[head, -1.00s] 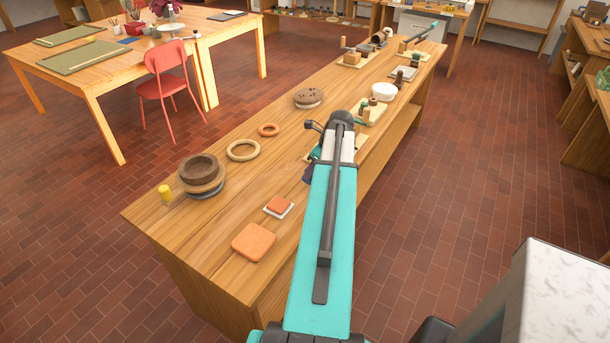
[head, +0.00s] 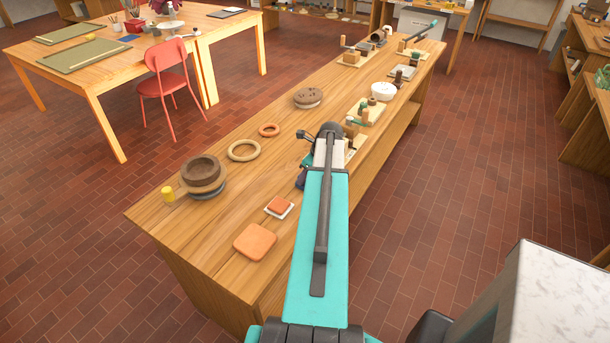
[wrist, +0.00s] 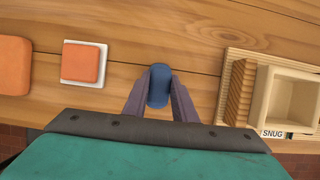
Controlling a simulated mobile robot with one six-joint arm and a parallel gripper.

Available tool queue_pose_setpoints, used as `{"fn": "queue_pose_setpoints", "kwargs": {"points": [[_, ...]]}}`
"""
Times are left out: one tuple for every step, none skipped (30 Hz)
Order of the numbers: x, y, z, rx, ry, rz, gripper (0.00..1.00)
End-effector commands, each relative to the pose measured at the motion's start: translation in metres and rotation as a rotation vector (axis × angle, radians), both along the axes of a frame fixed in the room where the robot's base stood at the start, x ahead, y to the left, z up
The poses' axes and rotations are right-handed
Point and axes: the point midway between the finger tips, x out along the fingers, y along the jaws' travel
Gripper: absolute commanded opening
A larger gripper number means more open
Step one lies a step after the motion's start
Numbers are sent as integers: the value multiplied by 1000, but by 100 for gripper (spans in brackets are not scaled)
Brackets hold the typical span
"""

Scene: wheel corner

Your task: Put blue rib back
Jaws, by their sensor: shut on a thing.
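My gripper (wrist: 158,80) is shut on the blue rib (wrist: 158,88), a small rounded blue piece held between the two fingers in the wrist view. It is over the bare wooden bench top; how high I cannot tell. To the right in the wrist view is a wooden board (wrist: 231,62) with a ribbed upright block (wrist: 239,92) and a cream open box (wrist: 296,102), with a label reading "SNUG" (wrist: 273,134). The gripper is left of this board and apart from it. In the head view my arm mostly hides the gripper and the rib.
Left in the wrist view, an orange square on a white tile (wrist: 85,64) and a larger orange slab (wrist: 13,64) lie on the bench (head: 215,235). More boards with tools line the bench's far part.

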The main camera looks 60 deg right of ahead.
Motion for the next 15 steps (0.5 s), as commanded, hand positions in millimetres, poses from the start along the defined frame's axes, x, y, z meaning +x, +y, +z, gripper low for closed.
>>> {"fn": "queue_pose_setpoints", "kwargs": {"points": [[0,0,-1,1,2,0,7],[0,0,-1,1,2,0,7],[-1,0,-1,1,2,0,26],[0,0,-1,1,2,0,31],[0,0,-1,1,2,0,36],[0,0,-1,1,2,0,43],[0,0,-1,1,2,0,43],[0,0,-1,1,2,0,43],[0,0,-1,1,2,0,43],[0,0,-1,1,2,0,43],[0,0,-1,1,2,0,43],[0,0,-1,1,1,0,43],[0,0,-1,1,1,0,43],[0,0,-1,1,1,0,43],[0,0,-1,1,1,0,43]]}}
